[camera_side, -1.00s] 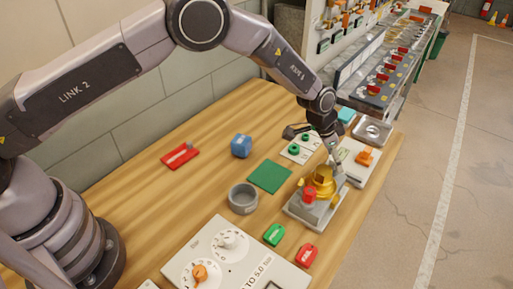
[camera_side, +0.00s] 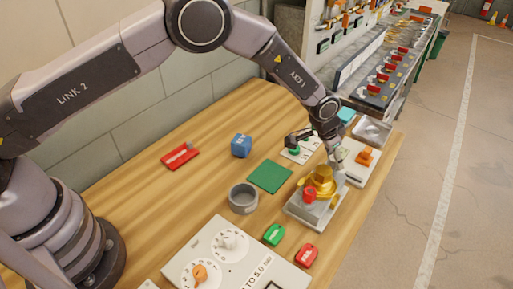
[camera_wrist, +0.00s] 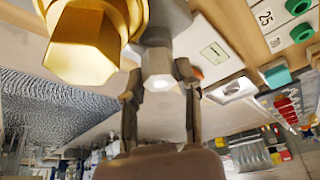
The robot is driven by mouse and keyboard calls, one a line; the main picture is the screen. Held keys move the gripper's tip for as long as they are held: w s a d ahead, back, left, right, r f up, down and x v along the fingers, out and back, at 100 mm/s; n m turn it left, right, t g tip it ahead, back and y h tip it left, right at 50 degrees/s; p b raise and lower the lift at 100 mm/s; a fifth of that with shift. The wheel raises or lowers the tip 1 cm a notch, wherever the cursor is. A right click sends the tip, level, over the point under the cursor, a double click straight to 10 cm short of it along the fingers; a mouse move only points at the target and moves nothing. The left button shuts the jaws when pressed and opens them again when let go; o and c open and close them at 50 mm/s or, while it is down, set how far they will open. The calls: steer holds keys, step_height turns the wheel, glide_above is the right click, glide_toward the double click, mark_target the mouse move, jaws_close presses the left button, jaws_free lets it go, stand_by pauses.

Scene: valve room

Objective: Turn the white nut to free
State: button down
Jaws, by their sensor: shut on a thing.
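The white nut (camera_wrist: 158,62) is a pale hexagonal piece in the wrist view, just right of a large brass hex fitting (camera_wrist: 85,45). My gripper (camera_wrist: 159,82) has one finger on each side of the nut and is shut on it. In the side view my gripper (camera_side: 338,172) reaches down at the right side of the brass valve (camera_side: 322,178), where the nut is hidden. The valve sits on a grey block base (camera_side: 312,214) and has a red part (camera_side: 309,194) at its front.
A white panel with an orange handle (camera_side: 364,156) stands close right of my gripper. A grey ring cup (camera_side: 243,198), a green mat (camera_side: 270,177), a blue block (camera_side: 241,145) and green (camera_side: 274,235) and red (camera_side: 306,255) tags lie left and in front. The table's right edge is near.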

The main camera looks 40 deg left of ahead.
steer(key=n+y, duration=0.1)
steer(key=n, duration=0.2)
steer(key=n+y, duration=0.1)
steer(key=n, duration=0.3)
steer(key=shift+t+y, duration=0.3)
steer(key=shift+y, duration=0.1)
steer(key=n+y, duration=0.1)
steer(key=n, duration=0.2)
steer(key=shift+n, duration=0.4)
steer(key=shift+n+g+y, duration=0.6)
steer(key=shift+n+y, duration=0.1)
steer(key=shift+n, duration=0.9)
steer(key=shift+s, duration=0.1)
steer(key=c, duration=0.8)
jaws_free()
steer(key=v, duration=1.2)
